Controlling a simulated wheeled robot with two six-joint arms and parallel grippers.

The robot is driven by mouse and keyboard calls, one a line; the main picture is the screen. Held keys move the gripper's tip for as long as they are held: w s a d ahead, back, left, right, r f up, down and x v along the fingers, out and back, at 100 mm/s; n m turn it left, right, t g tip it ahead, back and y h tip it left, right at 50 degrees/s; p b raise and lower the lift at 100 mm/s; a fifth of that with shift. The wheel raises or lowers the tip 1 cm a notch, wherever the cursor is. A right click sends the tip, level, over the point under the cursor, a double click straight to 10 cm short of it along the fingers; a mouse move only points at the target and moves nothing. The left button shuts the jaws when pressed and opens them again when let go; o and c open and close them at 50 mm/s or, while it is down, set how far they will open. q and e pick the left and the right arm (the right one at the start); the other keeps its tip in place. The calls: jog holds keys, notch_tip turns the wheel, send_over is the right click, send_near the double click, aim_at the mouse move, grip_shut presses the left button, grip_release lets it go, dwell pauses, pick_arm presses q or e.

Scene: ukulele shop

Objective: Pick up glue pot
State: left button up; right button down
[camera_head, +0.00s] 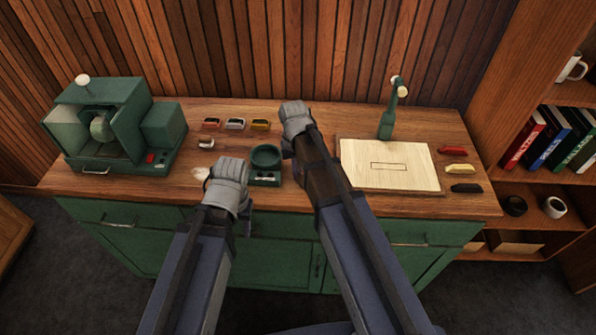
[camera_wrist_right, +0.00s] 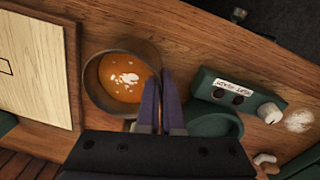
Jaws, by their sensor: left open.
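The glue pot (camera_wrist_right: 97,98) is a round brown pot with orange glue and pale flecks, seen in the right wrist view. The two fingers of my right gripper (camera_wrist_right: 160,100) are close together at its rim, one inside and one outside, and look shut on the wall. In the head view my right gripper (camera_head: 297,125) covers the pot. The green warmer (camera_head: 265,178) with its round well stands just left of it; the empty well (camera_wrist_right: 215,125) also shows in the wrist view. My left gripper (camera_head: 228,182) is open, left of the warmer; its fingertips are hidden.
A green machine (camera_head: 103,120) stands at the left of the bench. A pale wooden board (camera_head: 400,178) lies to the right, with a green lamp-like stand (camera_head: 389,120) behind it. Small coloured blocks (camera_head: 236,124) lie behind the warmer. A bookshelf (camera_head: 550,180) is at the far right.

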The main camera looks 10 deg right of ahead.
pick_arm(q)
notch_tip(320, 180, up, 9)
jog(key=p, duration=0.8)
jog(key=shift+p, duration=0.35)
pick_arm(e)
jog(key=shift+r, duration=4.55)
pick_arm(q)
jog(key=shift+w, duration=0.1)
pick_arm(e)
jog(key=shift+a, duration=0.1)
